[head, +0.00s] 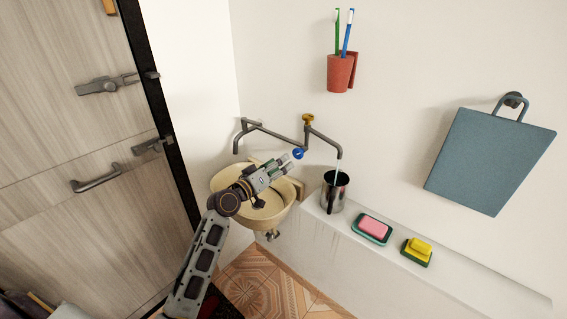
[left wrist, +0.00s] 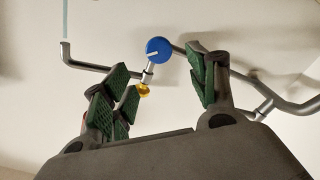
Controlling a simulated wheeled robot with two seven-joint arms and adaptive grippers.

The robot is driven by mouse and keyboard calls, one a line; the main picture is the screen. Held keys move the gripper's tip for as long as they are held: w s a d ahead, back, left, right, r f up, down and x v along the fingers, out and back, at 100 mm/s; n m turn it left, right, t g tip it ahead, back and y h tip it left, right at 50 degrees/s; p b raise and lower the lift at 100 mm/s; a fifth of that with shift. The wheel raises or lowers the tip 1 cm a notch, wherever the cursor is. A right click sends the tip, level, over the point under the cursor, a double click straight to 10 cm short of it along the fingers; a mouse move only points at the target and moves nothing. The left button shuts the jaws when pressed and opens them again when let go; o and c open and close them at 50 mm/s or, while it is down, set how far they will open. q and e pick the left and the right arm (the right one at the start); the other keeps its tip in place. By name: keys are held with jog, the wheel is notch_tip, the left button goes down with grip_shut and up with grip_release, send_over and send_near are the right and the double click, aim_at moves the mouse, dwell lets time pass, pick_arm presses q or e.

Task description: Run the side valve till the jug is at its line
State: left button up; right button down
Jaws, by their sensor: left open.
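A metal jug (head: 335,192) stands upright on the ledge under the right spout (head: 327,140). A thin pale stream (head: 338,166) runs from that spout into it; it also shows in the left wrist view (left wrist: 65,18). I cannot make out the jug's line or water level. A blue round knob (head: 298,153) with a white mark is on the pipework, and it shows in the left wrist view (left wrist: 158,49). A yellow knob (head: 308,117) sits higher. My left gripper (head: 284,163) is open just short of the blue knob, with no visible contact. My right gripper is out of view.
A cream basin (head: 222,181) lies below my left gripper, under another spout (head: 237,142). A pink soap in a dish (head: 373,228) and a yellow-green sponge (head: 417,250) sit on the ledge (head: 460,277). A red cup (head: 341,72) and blue board (head: 489,160) hang on the wall.

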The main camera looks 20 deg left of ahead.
pick_arm(q)
jog(key=shift+v, duration=0.85)
dwell(0.4)
jog(key=f+m+t+b, duration=0.1)
jog(key=m+b, duration=0.1)
jog(key=f+m+t+h+b, duration=0.1)
jog(key=f+m+b, duration=0.1)
jog(key=m, duration=0.1)
jog(key=s+f+m+t+b, duration=0.1)
jog(key=f+m+t+b, duration=0.1)
jog(key=b, duration=0.1)
jog(key=shift+f+m+h, duration=0.1)
jog(key=shift+m+h, duration=0.2)
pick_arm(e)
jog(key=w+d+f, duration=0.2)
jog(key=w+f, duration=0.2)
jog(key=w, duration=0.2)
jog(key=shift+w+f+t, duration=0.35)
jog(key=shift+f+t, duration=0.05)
pick_arm(q)
jog(key=shift+w, duration=0.1)
